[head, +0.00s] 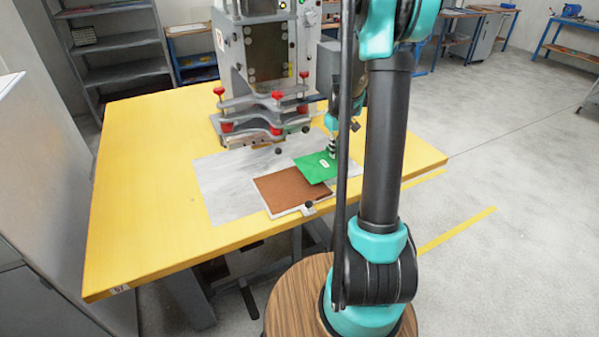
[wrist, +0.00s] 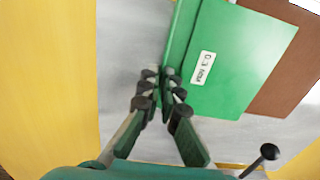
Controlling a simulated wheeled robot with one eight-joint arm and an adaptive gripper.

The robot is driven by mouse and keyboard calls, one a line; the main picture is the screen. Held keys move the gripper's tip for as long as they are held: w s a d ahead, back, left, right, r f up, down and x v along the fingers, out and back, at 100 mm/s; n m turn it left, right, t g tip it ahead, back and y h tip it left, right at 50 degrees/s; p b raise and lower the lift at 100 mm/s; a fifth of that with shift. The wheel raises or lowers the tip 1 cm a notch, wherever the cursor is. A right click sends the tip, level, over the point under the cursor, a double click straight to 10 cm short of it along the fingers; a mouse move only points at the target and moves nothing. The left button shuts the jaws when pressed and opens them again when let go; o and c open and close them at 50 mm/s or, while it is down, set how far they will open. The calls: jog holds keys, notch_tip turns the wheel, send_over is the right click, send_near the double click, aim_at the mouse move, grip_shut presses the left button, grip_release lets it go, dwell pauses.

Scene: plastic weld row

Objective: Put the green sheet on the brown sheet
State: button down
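The green sheet (head: 312,170) has a small white label and a narrow raised strip along one edge. It overlaps the far right corner of the brown sheet (head: 290,188), which lies on a pale plate at the table's front. My gripper (head: 333,153) is at the green sheet's right side. In the wrist view my gripper (wrist: 161,72) has its fingertips close together on the strip of the green sheet (wrist: 235,60). The brown sheet (wrist: 272,65) shows beyond it, partly covered. I cannot tell whether the two sheets touch.
A grey press with red knobs (head: 262,108) stands behind the sheets on the yellow table (head: 150,165). A black-headed pin (head: 309,204) stands at the brown sheet's front edge; other dark knobs are nearby. The table's left side is clear.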

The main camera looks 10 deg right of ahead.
aim_at(306, 166)
jog(key=s+a, duration=0.1)
jog(key=a, duration=0.2)
jog(key=s+a, duration=0.1)
jog(key=a, duration=0.3)
jog(key=s+a, duration=0.1)
jog(key=a, duration=0.3)
jog(key=shift+s, duration=0.3)
jog(key=shift+a+f, duration=0.2)
jog(key=shift+f, duration=1.55)
jog(key=shift+f, duration=0.1)
jog(key=c, duration=2.2)
grip_release()
jog(key=o, duration=0.5)
